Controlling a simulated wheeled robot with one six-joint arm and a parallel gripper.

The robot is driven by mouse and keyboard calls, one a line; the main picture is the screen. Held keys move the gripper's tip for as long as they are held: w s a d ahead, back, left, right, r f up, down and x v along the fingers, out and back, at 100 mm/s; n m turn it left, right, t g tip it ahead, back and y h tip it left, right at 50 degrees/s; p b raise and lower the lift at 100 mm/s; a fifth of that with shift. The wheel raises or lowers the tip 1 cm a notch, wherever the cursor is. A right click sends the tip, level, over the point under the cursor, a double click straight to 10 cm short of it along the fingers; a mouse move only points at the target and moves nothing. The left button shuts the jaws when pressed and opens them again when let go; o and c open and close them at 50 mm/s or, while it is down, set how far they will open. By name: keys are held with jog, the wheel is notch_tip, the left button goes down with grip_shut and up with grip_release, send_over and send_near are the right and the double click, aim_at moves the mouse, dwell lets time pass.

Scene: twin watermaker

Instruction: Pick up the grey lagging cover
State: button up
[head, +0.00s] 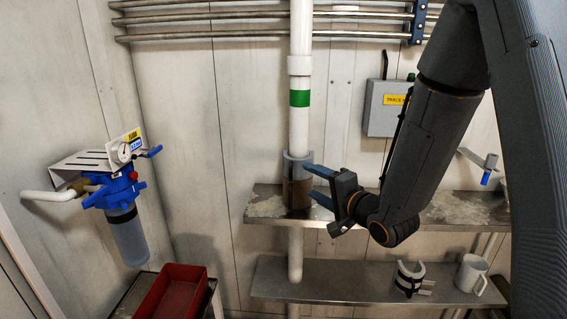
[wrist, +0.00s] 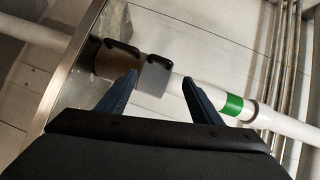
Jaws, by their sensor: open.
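A grey curved piece (head: 287,160), which looks like the lagging cover, sits around part of the white vertical pipe (head: 300,40) at a brown section, just above the upper shelf. In the wrist view its grey face (wrist: 153,80) shows with two black strap-like parts. My gripper (head: 311,181) is open and empty, its blue fingers pointing left at the piece. In the wrist view the fingertips (wrist: 160,76) lie to either side of the grey face. I cannot tell whether they touch it. A second, paler C-shaped shell (head: 408,270) with black bands stands on the lower shelf.
The upper metal shelf (head: 265,204) lies close below my gripper. The lower shelf (head: 330,280) also holds a white mug (head: 473,274). A blue filter (head: 122,190) and red tray (head: 175,295) are at left. A grey box (head: 385,108) hangs behind my arm.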

aim_at(298, 167)
jog(key=r+p+x, duration=0.1)
jog(key=p+x, duration=0.1)
jog(key=x, duration=0.5)
jog(key=shift+w+a+f+p, duration=0.2)
jog(key=shift+a+f+p, duration=0.1)
jog(key=shift+a+f, duration=0.2)
jog(key=shift+r, duration=0.1)
jog(key=c, duration=1.2)
jog(key=shift+r, duration=0.15)
